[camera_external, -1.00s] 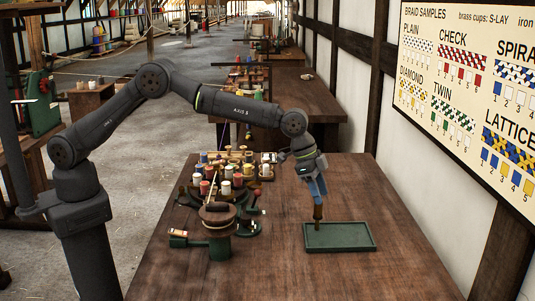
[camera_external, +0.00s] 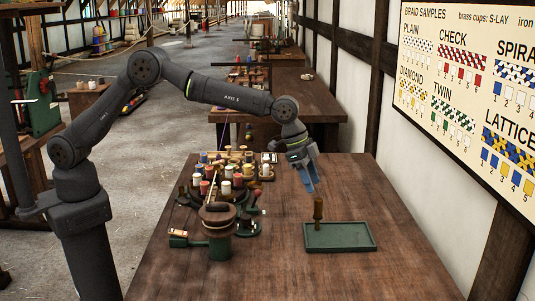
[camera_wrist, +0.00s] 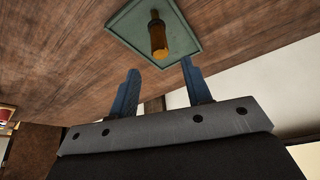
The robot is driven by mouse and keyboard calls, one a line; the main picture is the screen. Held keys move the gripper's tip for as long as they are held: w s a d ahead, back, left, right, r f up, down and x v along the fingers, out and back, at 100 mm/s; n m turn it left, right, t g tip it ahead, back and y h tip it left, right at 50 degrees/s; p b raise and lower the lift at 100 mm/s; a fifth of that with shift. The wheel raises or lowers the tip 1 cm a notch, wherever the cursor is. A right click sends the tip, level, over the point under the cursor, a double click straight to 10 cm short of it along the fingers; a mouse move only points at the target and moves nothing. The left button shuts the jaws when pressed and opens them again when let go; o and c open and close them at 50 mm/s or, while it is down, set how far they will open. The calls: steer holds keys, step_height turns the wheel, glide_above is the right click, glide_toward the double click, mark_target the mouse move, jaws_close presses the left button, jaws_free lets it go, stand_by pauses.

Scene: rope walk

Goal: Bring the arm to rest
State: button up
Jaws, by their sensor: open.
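My gripper (camera_external: 312,188) hangs above the table, up and to the left of the green tray (camera_external: 340,247). Its blue fingers are apart with nothing between them; they also show in the wrist view (camera_wrist: 160,80). A brown wooden-handled tool (camera_external: 318,208) stands upright at the left back part of the tray. In the wrist view the tool (camera_wrist: 158,36) shows in the tray (camera_wrist: 122,25), beyond the fingertips and apart from them.
A braiding stand with several coloured bobbins (camera_external: 226,183) and a round drum (camera_external: 217,215) fill the table's left side. A sample board (camera_external: 470,90) hangs on the right wall. The wooden table (camera_external: 290,275) is bare at the front.

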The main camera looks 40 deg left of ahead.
mark_target(319, 199)
steer(key=w+v, duration=0.1)
steer(key=v, duration=0.4)
steer(key=x, duration=0.8)
steer(key=s+x, duration=0.1)
steer(key=x, duration=0.2)
steer(key=shift+w+d+f, duration=0.1)
steer(key=shift+d+f, duration=0.15)
steer(key=shift+f, duration=0.2)
step_height(319, 199, up, 4)
steer(key=shift+f, duration=0.1)
steer(key=s+r, duration=0.7)
steer(key=s, duration=0.5)
steer(key=s+d+f+m+g, duration=0.1)
steer(key=s+d+m, duration=0.1)
steer(key=s+d, duration=0.4)
steer(key=s+d+m, duration=0.2)
steer(key=s+d, duration=0.2)
steer(key=s, duration=0.5)
steer(key=w+d+f, duration=0.2)
steer(key=w+f, duration=0.8)
steer(key=w, duration=0.2)
